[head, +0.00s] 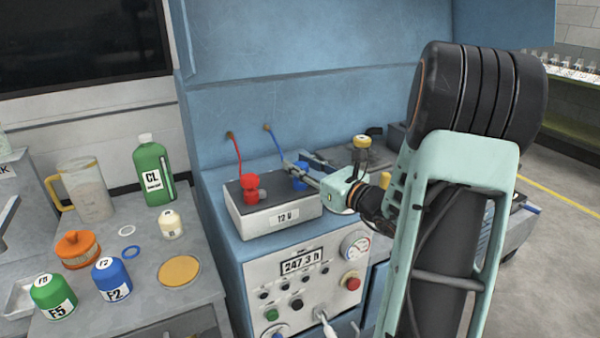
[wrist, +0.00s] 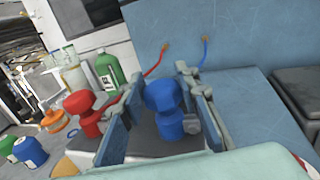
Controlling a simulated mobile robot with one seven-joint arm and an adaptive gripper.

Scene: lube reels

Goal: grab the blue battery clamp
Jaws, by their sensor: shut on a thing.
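The blue battery clamp (head: 300,181) is on the right side of the battery (head: 280,219) marked 12 V, at the end of a blue cable. My gripper (head: 303,171) reaches in from the right and is shut on the blue clamp. In the wrist view, the blue clamp (wrist: 164,105) stands between the two fingers of my gripper (wrist: 160,102). The red clamp (head: 250,188) is on the battery's left side with a red cable. It also shows just left of the left finger in the wrist view (wrist: 86,112).
The battery sits on a blue bench with a control panel (head: 303,265) below it. A blue back wall (head: 290,120) rises behind. A grey side table on the left holds a green bottle (head: 152,172), a jug (head: 88,190) and several small containers.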

